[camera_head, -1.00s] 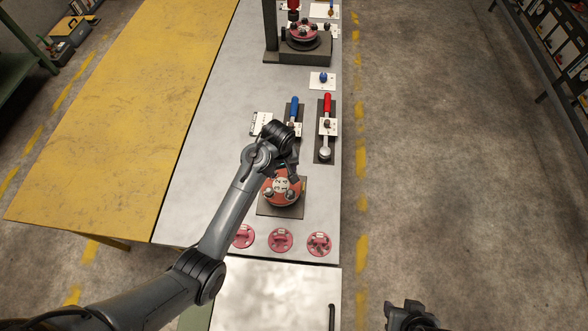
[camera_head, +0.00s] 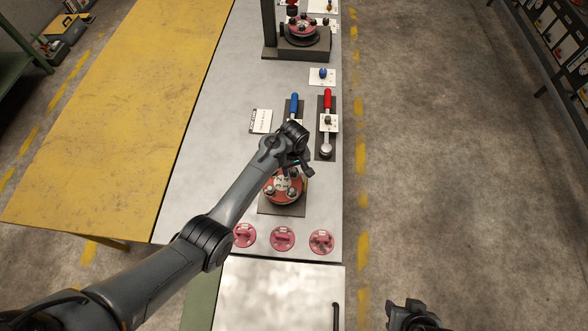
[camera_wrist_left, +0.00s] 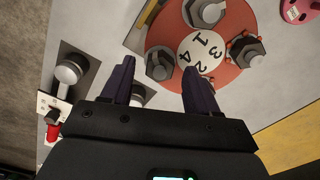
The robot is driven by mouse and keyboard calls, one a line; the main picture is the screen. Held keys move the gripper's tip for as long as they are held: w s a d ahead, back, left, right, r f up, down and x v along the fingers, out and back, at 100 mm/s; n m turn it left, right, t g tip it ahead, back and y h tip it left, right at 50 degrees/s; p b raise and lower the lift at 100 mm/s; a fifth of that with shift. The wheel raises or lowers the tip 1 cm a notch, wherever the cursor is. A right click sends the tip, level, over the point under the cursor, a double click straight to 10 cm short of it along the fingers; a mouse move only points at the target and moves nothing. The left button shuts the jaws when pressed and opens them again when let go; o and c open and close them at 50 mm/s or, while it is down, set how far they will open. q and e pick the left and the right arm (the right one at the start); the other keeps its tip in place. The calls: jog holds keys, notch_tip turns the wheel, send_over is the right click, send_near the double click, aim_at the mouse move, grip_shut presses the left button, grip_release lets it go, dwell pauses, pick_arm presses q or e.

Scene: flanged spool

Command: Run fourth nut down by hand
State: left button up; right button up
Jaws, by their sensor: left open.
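The flanged spool shows as a red disc (camera_head: 283,190) with a white numbered centre, on a dark square plate on the bench. In the left wrist view the disc (camera_wrist_left: 175,30) carries several grey nuts: one at the top (camera_wrist_left: 205,12), one at the right (camera_wrist_left: 246,50), one at the left (camera_wrist_left: 160,66). Another spot is hidden behind a finger. My left gripper (camera_head: 301,168) is above the disc's far side, open and empty.
Red-handled (camera_head: 327,125) and blue-handled (camera_head: 294,105) tools lie beyond the spool. Several pink discs (camera_head: 282,238) lie on the near side. A stand (camera_head: 290,48) with another red spool is at the far end. The bench left of the spool is clear.

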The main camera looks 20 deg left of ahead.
pick_arm(q)
jog(key=shift+f, duration=0.8)
jog(key=c, duration=1)
jog(key=shift+c, duration=0.2)
